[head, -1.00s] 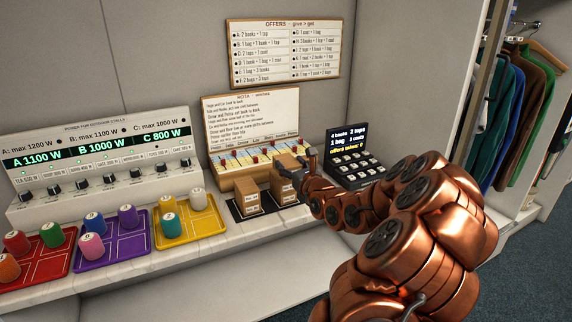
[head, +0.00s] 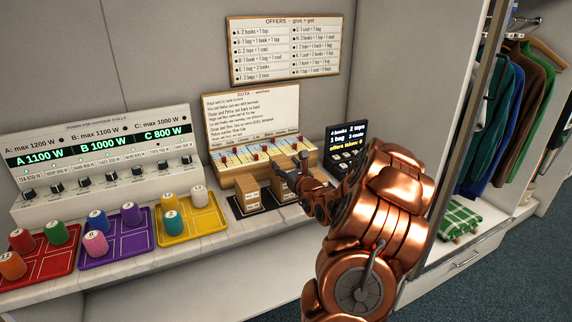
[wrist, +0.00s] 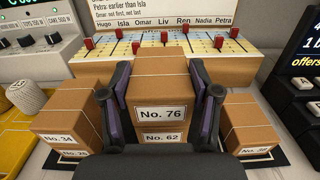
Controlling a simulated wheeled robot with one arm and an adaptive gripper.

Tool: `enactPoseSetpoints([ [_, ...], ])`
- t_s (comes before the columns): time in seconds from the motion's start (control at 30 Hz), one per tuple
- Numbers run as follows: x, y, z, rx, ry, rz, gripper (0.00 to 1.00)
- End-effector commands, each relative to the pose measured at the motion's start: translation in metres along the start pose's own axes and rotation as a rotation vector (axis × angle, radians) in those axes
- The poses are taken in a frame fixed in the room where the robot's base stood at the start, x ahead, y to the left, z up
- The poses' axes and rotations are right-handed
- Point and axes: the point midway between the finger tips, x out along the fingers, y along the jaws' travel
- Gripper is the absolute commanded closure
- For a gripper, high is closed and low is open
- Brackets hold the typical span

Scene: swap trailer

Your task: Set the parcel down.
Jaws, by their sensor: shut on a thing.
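The parcel marked No. 76 (wrist: 160,90) is a brown cardboard box, upright between the two dark fingers of my gripper (wrist: 165,98). My gripper is shut on its sides. Directly below it is a parcel marked No. 62 (wrist: 165,140); I cannot tell whether the two touch. In the head view my gripper (head: 291,175) is over the parcels on the counter, and my arm partly hides them.
Parcel No. 34 (wrist: 60,132) stands close on the left, and parcel No. 38 (wrist: 250,130) close on the right. The rota board (head: 252,115) with its pegged rack is just behind.

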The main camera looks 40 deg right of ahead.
Motion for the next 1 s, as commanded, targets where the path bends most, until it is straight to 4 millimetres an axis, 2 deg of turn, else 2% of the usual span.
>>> enactPoseSetpoints([
  [0.37, 0.0, -0.0002, -0.0042, 0.002, -0.002, -0.001, 0.77],
  [0.4, 0.0, -0.0002, -0.003, 0.001, -0.002, -0.001, 0.35],
  [0.6, -0.0001, -0.0001, -0.0028, 0.001, -0.001, -0.001, 0.14],
  [1.0, -0.0002, 0.0, -0.0001, 0.0, 0.0, 0.0, 0.13],
])
